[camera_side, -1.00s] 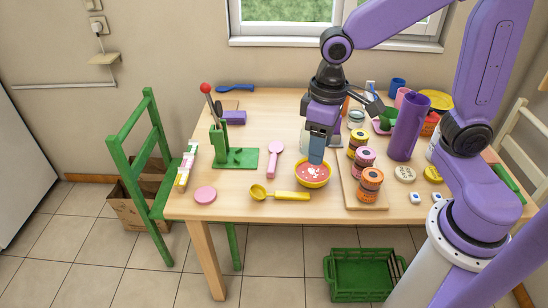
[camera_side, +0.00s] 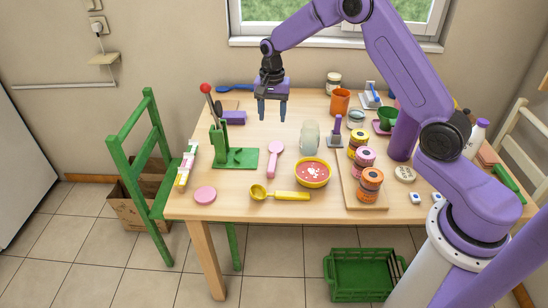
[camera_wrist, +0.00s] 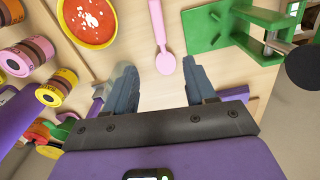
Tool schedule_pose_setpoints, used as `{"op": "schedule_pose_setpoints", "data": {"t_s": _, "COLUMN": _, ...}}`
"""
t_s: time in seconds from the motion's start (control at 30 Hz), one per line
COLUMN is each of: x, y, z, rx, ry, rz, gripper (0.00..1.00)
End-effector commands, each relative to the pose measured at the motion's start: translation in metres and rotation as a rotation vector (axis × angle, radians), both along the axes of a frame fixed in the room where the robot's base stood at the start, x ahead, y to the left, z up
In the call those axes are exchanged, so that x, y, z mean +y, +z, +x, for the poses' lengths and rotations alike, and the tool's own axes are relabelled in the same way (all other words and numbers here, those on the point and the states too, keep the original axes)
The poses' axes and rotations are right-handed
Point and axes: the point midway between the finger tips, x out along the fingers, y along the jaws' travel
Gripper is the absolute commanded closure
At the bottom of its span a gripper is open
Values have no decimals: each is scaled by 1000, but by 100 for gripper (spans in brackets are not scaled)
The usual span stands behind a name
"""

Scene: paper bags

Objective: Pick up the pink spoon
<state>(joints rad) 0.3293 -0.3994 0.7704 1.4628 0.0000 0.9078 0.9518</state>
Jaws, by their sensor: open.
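The pink spoon (camera_side: 275,158) lies flat on the wooden table, between the green press and the yellow bowl. In the wrist view the pink spoon (camera_wrist: 162,38) lies with its round end toward my gripper and its other end running off the top edge. My gripper (camera_side: 272,119) is open and empty, in the air above the table, beyond the spoon on the window side. In the wrist view my gripper (camera_wrist: 158,82) has its two fingers apart, with the spoon's round end showing between and just ahead of them. Nothing hides the spoon in the side view.
The green press with a red knob (camera_side: 236,157) stands left of the spoon. The yellow bowl (camera_side: 313,184) with red contents and a clear glass jar (camera_side: 309,139) are to its right. A yellow scoop (camera_side: 280,195) lies in front. Stacked spools (camera_side: 371,185) stand on a board further right.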

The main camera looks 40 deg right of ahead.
Motion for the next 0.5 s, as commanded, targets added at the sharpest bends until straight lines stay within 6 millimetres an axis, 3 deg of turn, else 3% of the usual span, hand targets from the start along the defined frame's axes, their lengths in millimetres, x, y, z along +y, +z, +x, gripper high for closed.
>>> {"op": "schedule_pose_setpoints", "data": {"t_s": 0.5, "x": 0, "y": -91, "z": -1, "rx": 5, "ry": 1, "rz": 0, "gripper": 45}}
